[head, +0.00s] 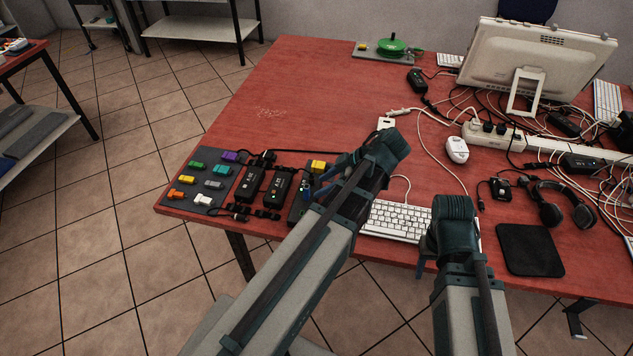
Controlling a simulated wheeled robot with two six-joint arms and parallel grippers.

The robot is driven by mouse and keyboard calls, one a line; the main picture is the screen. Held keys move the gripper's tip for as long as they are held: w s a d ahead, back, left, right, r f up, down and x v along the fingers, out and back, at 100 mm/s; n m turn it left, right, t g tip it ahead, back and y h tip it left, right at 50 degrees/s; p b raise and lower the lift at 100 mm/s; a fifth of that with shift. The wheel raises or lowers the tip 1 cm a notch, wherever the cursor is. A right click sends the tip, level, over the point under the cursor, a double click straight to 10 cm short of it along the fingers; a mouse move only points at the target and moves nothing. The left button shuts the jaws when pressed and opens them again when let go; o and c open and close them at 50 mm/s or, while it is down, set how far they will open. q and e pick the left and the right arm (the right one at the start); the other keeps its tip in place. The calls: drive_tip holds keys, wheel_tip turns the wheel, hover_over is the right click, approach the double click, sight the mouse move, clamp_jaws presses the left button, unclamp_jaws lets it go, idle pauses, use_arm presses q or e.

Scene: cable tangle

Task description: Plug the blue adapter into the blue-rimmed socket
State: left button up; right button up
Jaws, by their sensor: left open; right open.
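A small blue piece (307,195) shows on a dark block beside my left arm. I cannot tell whether it is the blue adapter or the rim of the blue-rimmed socket. A yellow piece (319,166) sits at the far end of that block. My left gripper (345,170) is open, over the table just right of the block, with its fingers partly hidden by my own arm. My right gripper (424,262) is open near the table's front edge, below the white keyboard, and mostly hidden behind its wrist. Neither visibly holds anything.
A grey mat (190,206) with several coloured pieces lies at the table's left corner. Black power bricks (278,188) with cables lie next to it. A white keyboard (397,218), mouse (456,149), headphones (556,204) and tangled cables fill the right. The table's back-left area is clear.

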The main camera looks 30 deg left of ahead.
use_arm(q)
drive_tip(key=p+v, duration=0.5)
drive_tip(key=v, duration=0.4)
drive_tip(key=shift+d+r+p, duration=0.15)
drive_tip(key=shift+p, duration=0.25)
drive_tip(key=s+d+f+m+t+h, duration=0.1)
drive_tip(key=s+d+m, duration=0.4)
drive_tip(key=m, duration=0.7)
drive_tip(key=s+d+f+m+h, duration=0.3)
drive_tip(key=s+d+m+h, duration=0.2)
drive_tip(key=d+m, duration=0.4)
drive_tip(key=shift+s+f+m+t+h+p, duration=0.25)
drive_tip(key=shift+f+m+t+h+p, duration=0.15)
drive_tip(key=shift+m, duration=1.4)
